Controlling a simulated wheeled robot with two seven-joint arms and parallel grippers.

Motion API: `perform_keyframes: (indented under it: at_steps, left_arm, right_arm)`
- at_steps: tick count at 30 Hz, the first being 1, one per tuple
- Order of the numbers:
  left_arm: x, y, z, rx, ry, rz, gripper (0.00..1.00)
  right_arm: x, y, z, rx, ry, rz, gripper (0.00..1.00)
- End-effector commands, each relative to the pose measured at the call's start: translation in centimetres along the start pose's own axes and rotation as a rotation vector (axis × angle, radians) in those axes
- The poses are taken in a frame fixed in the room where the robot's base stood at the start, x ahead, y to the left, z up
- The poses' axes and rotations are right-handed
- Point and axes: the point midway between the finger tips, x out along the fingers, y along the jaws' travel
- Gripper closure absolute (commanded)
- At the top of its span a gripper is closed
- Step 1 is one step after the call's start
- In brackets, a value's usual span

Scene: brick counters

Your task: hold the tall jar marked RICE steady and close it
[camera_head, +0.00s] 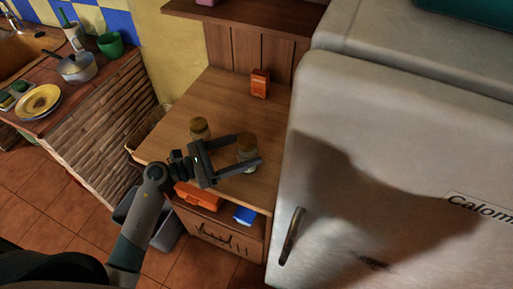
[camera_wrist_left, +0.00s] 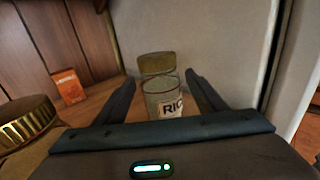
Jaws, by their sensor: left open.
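The glass jar marked RICE (camera_wrist_left: 163,104) stands upright on the wooden counter. In the wrist view its round brown lid (camera_wrist_left: 156,64) shows above and behind the jar mouth, and looks tilted up rather than flat on it. In the head view this jar (camera_head: 246,157) is between the fingers of my left gripper (camera_head: 254,150). The left gripper is open, with a finger on each side of the jar; in the wrist view (camera_wrist_left: 160,82) gaps show beside the glass. My right gripper is not in view.
A second jar with a gold-brown lid (camera_head: 199,129) stands close to the left gripper, at the left in the wrist view (camera_wrist_left: 28,122). A small orange-red box (camera_head: 260,83) stands at the back. The fridge (camera_head: 380,150) bounds the counter (camera_head: 220,95) on the right.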

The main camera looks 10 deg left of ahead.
Motion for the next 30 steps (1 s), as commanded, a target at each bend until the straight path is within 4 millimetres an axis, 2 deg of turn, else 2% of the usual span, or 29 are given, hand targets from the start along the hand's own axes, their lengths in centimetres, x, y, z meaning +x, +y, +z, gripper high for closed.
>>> perform_keyframes:
  at_steps: [1, 6, 12, 17, 30]
  left_arm:
    - [-1.1, -0.1, -0.5, 0.003, 0.003, -0.001, 0.36]
    - [-4.0, -0.1, -0.4, 0.001, 0.003, -0.001, 0.36]
    - [-6.3, -0.1, -0.2, 0.0, 0.001, -0.001, 0.36]
    - [-6.9, -0.1, 0.0, 0.0, 0.0, -0.002, 0.36]
    - [-6.9, -0.1, 0.0, 0.0, 0.0, -0.001, 0.36]
  right_arm:
    - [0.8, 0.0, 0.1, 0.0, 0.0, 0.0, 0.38]
    - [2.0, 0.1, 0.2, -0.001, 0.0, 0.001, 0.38]
    - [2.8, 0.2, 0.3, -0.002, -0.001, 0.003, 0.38]
    - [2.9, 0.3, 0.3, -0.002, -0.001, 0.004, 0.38]
    - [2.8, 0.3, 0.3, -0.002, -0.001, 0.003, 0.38]
